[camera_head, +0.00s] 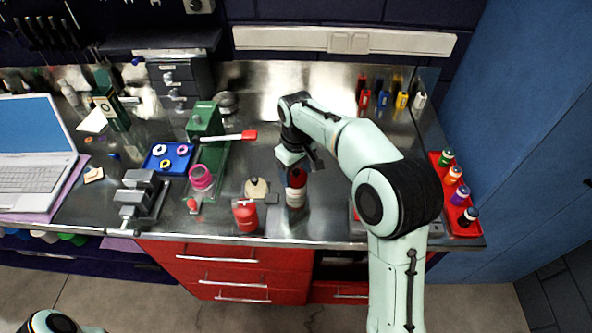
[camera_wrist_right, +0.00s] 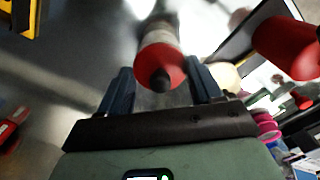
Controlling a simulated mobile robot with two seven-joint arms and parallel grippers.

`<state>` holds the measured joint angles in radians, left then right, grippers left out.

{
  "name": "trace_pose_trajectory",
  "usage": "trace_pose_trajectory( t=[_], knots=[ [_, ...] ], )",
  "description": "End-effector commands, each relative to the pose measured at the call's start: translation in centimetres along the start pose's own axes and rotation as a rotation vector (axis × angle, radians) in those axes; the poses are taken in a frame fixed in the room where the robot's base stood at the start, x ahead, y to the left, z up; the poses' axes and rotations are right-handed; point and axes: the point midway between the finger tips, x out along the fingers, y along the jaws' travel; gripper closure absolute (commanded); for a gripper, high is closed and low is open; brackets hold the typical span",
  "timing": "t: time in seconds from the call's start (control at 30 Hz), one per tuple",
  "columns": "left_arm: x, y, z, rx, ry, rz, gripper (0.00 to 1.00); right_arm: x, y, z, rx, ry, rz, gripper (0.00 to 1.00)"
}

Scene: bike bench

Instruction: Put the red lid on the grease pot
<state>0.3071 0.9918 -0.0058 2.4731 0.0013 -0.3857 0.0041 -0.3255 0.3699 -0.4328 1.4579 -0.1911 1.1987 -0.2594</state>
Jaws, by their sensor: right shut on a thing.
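My right gripper (camera_head: 298,166) is over the middle of the bench, its fingers on either side of a red bottle (camera_head: 296,178) with a white band. In the right wrist view the bottle (camera_wrist_right: 160,62) shows its black tip between the fingers of the gripper (camera_wrist_right: 162,84). The bottle looks upright; I cannot tell whether its base touches the bench. A squat cream pot (camera_head: 256,188), probably the grease pot, stands left of it. A small red piece (camera_head: 193,205), possibly the red lid, lies further left near the front. My left gripper is out of view.
A red can (camera_head: 245,216) stands at the front edge beside the cream pot. A pink roll (camera_head: 201,178), a vise (camera_head: 140,196) and a blue tray (camera_head: 168,158) are on the left. A red rack (camera_head: 466,228) of bottles is at the right end.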

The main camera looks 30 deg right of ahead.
Motion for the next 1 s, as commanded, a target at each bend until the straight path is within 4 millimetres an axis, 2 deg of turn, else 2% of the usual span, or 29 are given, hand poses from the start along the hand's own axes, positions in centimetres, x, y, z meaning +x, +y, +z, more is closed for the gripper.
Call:
trace_pose_trajectory(
  t=[1.0],
  knots=[
    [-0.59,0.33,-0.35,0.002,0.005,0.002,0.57,-0.06,0.02,-0.02,0.001,0.0,0.0,0.64]
  ],
)
